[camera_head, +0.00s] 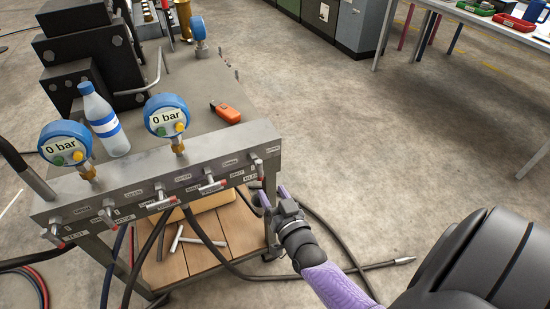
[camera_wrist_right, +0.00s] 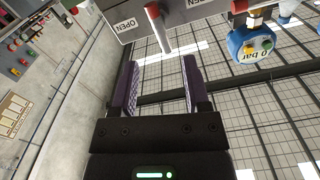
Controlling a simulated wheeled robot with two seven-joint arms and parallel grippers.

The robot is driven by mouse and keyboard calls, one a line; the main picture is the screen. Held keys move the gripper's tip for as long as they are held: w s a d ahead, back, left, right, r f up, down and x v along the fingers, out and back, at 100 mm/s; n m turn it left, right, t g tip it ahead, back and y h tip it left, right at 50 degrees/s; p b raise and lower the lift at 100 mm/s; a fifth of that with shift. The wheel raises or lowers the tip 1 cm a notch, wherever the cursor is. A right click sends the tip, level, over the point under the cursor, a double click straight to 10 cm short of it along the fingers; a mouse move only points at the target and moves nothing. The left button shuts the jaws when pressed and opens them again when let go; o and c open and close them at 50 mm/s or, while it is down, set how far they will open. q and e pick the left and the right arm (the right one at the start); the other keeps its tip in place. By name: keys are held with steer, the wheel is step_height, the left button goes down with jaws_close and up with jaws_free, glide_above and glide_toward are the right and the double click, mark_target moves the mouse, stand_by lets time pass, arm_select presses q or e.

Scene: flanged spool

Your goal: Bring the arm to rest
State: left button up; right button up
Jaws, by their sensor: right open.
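My right gripper (camera_head: 273,194) is in front of the right end of the grey valve manifold (camera_head: 155,180), just below its rightmost lever (camera_head: 259,168). In the right wrist view the gripper (camera_wrist_right: 158,62) is open, its two purple-padded fingers apart with nothing between them. A pale lever with a red tip (camera_wrist_right: 157,30) stands just beyond the fingertips, roughly in line with the gap; I see no contact. My right arm comes in from the lower right of the head view. My left gripper does not show.
Two blue gauges (camera_head: 167,115) reading 0 bar, a bottle (camera_head: 103,120) and an orange device (camera_head: 225,112) are on the bench. Hoses (camera_head: 330,235) run below and on the floor. A table (camera_head: 490,30) stands at the back right. Open floor (camera_head: 390,150) lies to the right.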

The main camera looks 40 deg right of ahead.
steer(key=shift+s+a, duration=0.1)
steer(key=shift+s, duration=0.35)
steer(key=s+a+f+n+g+y, duration=0.2)
steer(key=s+f+g, duration=0.15)
steer(key=f, duration=0.35)
steer(key=s+a+f+n+g+y, duration=0.1)
steer(key=s+a+f+g, duration=0.2)
steer(key=f, duration=0.4)
steer(key=s+a+f+n+g, duration=0.1)
steer(key=s+f+g, duration=0.2)
steer(key=s, duration=0.6)
steer(key=s+a+f+n+g, duration=0.1)
steer(key=s+f+g, duration=0.3)
steer(key=s, duration=0.6)
steer(key=s+f+n+g+y, duration=0.1)
steer(key=s+f+n+g, duration=0.1)
steer(key=s+f, duration=0.4)
steer(key=s+g, duration=0.1)
steer(key=s, duration=0.2)
steer(key=shift+s+a+n, duration=0.25)
steer(key=shift+a+n, duration=0.15)
steer(key=shift+g, duration=0.25)
